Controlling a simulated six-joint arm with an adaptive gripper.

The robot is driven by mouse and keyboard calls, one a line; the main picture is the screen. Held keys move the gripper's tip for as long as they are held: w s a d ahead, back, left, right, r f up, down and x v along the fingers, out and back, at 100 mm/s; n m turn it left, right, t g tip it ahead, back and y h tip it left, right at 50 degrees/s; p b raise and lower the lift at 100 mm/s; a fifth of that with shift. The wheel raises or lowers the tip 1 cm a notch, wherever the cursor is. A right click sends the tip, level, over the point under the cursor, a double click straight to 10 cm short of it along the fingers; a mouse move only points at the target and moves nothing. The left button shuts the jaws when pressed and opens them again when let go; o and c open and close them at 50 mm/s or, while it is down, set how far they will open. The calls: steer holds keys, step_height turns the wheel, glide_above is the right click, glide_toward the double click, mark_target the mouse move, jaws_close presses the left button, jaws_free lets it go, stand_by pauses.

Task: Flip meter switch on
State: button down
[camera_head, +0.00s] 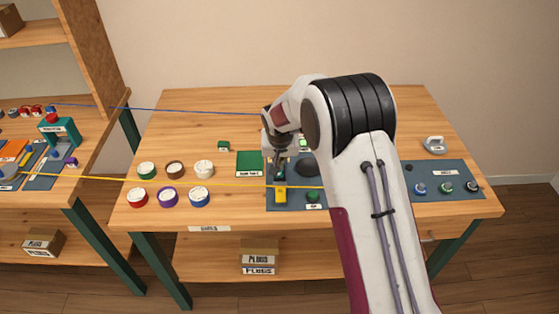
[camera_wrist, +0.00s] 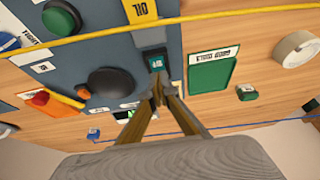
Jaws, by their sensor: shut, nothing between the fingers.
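A small black switch with a teal face (camera_wrist: 154,61) sits on the blue-grey panel (camera_wrist: 110,50) in the wrist view; its marking is too blurred to read surely. My gripper (camera_wrist: 157,84) is shut and empty, its fingertips right at the near edge of this switch; I cannot tell whether they touch it. In the head view my gripper (camera_head: 277,166) points down at the panel, above a yellow block (camera_head: 280,194). A small device with a lit green display, likely the meter (camera_head: 303,143), is partly hidden behind my arm. It also shows in the wrist view (camera_wrist: 124,115), beside the fingers.
A large black knob (camera_wrist: 108,83) and a green button (camera_wrist: 61,19) share the panel. A green board (camera_head: 250,164) lies to its left, with several tape rolls (camera_head: 168,196) beyond. A yellow cable (camera_head: 150,181) and a blue cable (camera_head: 180,110) stretch across the table.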

steer(key=shift+f, duration=0.1)
steer(key=shift+w+f, duration=0.2)
steer(key=shift+f, duration=0.1)
steer(key=shift+s, duration=0.25)
steer(key=shift+s+f, duration=0.15)
steer(key=shift+s, duration=0.5)
stand_by(0.5)
steer(key=shift+r, duration=0.9)
steer(key=v, duration=1.2)
steer(key=shift+r, duration=0.3)
steer(key=shift+w, duration=0.1)
steer(key=shift+w+d+r, duration=0.1)
steer(key=shift+w+r, duration=0.25)
steer(key=shift+w, duration=0.2)
